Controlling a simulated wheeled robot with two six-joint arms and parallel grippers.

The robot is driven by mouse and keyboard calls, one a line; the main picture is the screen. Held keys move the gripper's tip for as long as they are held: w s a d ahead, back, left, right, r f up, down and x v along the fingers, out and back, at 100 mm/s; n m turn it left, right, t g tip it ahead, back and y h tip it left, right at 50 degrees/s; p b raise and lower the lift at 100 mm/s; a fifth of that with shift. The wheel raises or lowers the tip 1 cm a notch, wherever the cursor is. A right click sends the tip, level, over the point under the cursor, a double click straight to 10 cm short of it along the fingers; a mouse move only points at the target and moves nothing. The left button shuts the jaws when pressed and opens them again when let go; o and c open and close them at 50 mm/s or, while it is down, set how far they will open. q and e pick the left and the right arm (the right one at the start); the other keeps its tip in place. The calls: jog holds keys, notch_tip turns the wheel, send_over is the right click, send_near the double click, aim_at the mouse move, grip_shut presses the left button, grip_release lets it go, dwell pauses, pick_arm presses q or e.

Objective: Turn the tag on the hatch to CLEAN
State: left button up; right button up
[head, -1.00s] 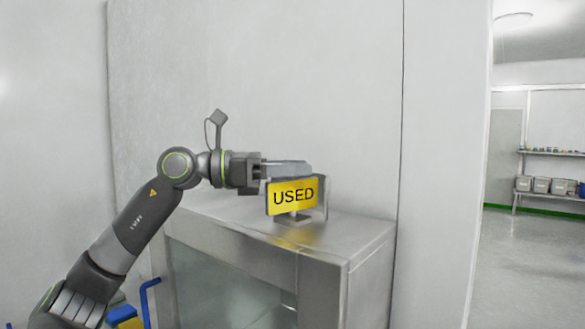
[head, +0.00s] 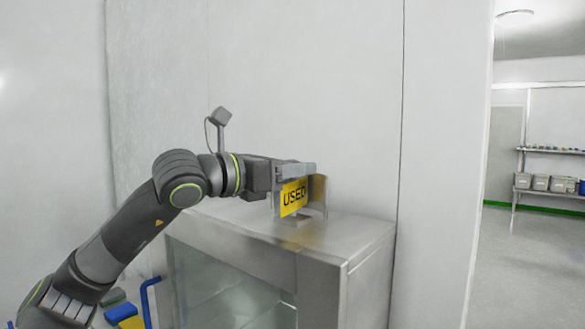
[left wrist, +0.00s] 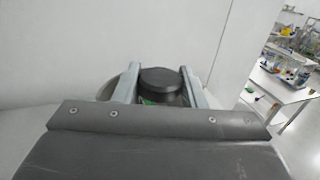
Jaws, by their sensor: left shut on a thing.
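The tag (head: 294,198) stands on a small stand on top of the steel hatch (head: 345,240) in the head view. The tag's other face is hidden. My right gripper is not in view.
The hatch has a glass front (head: 225,295). A plain wall stands close behind it. At lower left are a blue handle (head: 148,300) and a yellow item (head: 122,313). Far right, an opening shows shelves with grey bins (head: 540,182).

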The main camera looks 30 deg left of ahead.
pick_arm(q)
jog(key=n+y, duration=0.1)
jog(key=y, duration=0.1)
jog(key=n+t+y, duration=0.1)
jog(key=n+y, duration=0.1)
jog(key=y, duration=0.1)
jog(key=shift+d+n, duration=0.15)
jog(key=shift+n, duration=0.15)
jog(key=shift+n+y, duration=1.3)
jog(key=shift+y, duration=1.3)
jog(key=o, duration=1)
jog(key=shift+c, duration=0.2)
